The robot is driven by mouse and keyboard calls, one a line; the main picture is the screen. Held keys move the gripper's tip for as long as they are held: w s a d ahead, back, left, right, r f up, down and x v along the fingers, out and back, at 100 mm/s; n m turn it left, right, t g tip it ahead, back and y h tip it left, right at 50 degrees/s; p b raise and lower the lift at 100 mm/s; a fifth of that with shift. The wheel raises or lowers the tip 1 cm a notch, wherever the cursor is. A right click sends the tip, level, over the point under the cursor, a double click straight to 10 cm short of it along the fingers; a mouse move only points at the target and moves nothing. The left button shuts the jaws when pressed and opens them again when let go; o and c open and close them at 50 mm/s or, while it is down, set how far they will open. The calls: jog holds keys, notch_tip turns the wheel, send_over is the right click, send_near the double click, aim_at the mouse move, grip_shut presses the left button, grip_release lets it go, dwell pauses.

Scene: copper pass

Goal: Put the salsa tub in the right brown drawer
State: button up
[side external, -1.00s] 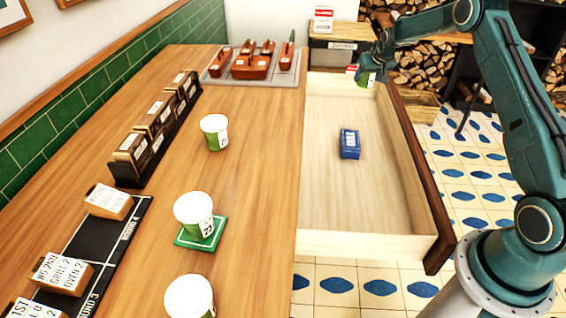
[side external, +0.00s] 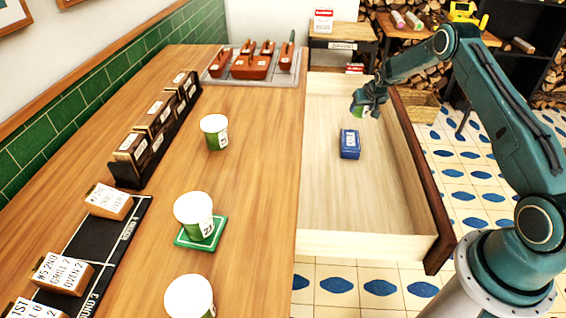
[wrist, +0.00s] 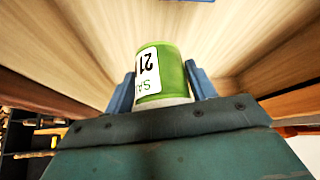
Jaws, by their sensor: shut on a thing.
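My gripper (side external: 368,103) is over the far part of the open drawer (side external: 330,242), shut on a green tub with a white label. In the wrist view the green tub (wrist: 162,74) sits between my two blue fingers, its label reading "21" and the start of "SA"; the rest is cut off. In the side view the tub is small and partly hidden by my gripper. The drawer has a pale wooden inside and a dark brown front. A blue box (side external: 349,144) lies on the drawer floor, nearer the camera than my gripper.
Several white-lidded green tubs stand on the wooden counter, one (side external: 214,132) farther back and one (side external: 194,214) on a green coaster (side external: 200,236). A dark rack (side external: 153,138) of cards stands at left. The near drawer floor is clear.

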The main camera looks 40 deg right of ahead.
aim_at(361, 114)
jog(key=shift+f, duration=1.65)
jog(key=shift+f, duration=2.15)
jog(key=shift+f, duration=0.15)
jog(key=o, duration=1.1)
jog(key=shift+o, duration=0.2)
jog(key=shift+v, duration=1.2)
jog(key=v, duration=0.9)
jog(key=shift+r, duration=0.4)
